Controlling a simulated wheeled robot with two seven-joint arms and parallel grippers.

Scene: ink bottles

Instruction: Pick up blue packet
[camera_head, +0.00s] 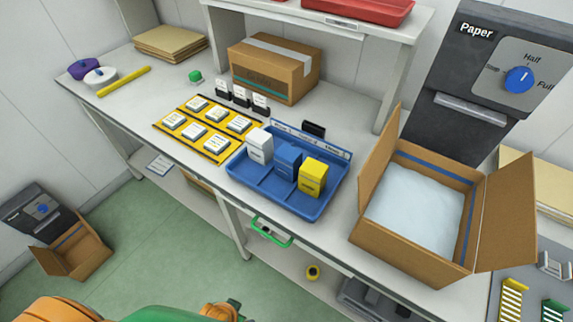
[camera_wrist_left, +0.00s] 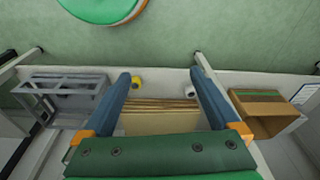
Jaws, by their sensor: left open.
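The blue packet (camera_head: 288,162) stands upright in the blue tray (camera_head: 262,184) on the table, in the middle slot between a white packet (camera_head: 260,147) and a yellow packet (camera_head: 312,178). My left gripper (camera_wrist_left: 160,75) shows only in the left wrist view. Its two blue fingers are spread wide with nothing between them. That view shows floor and a low shelf; the packets are not in it. My right gripper is in neither view.
An open carton with white filling (camera_head: 415,210) stands right of the tray. A yellow card mat (camera_head: 208,130) lies left of it, and a closed cardboard box (camera_head: 275,70) stands behind. A green handle (camera_head: 270,236) sticks out at the table's front edge.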

